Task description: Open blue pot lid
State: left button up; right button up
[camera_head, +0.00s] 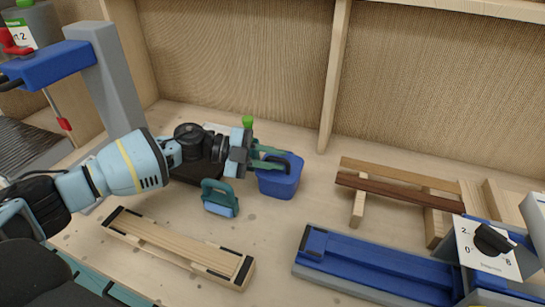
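The blue pot (281,184) stands on the wooden bench near the middle of the head view. Its top is partly hidden behind my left gripper, so I cannot make out the lid clearly. My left gripper (273,157) reaches in from the left, with its two green fingers over the pot's top. The fingers show a gap between them, one behind the other. I cannot tell whether they touch the lid. My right gripper is not in view.
A teal-handled block (219,198) stands left of the pot, near a dark box (197,171). A wooden frame (178,246) lies in front. A long blue tool bed (370,264) and wooden slats (399,189) occupy the right.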

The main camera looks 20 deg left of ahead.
pick_arm(q)
jog(key=shift+c, duration=0.2)
grip_shut()
jog(key=shift+w+r, duration=0.15)
jog(key=shift+r, duration=0.2)
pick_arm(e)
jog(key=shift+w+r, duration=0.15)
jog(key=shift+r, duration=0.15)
pick_arm(q)
jog(key=shift+w+r+p, duration=0.5)
jog(key=shift+r+p, duration=0.4)
jog(key=shift+p, duration=0.05)
jog(key=shift+w+r+p, duration=0.35)
jog(key=shift+w+r, duration=0.05)
jog(key=shift+w, duration=0.25)
jog(key=shift+w+r, duration=0.3)
jog(key=shift+w, duration=0.3)
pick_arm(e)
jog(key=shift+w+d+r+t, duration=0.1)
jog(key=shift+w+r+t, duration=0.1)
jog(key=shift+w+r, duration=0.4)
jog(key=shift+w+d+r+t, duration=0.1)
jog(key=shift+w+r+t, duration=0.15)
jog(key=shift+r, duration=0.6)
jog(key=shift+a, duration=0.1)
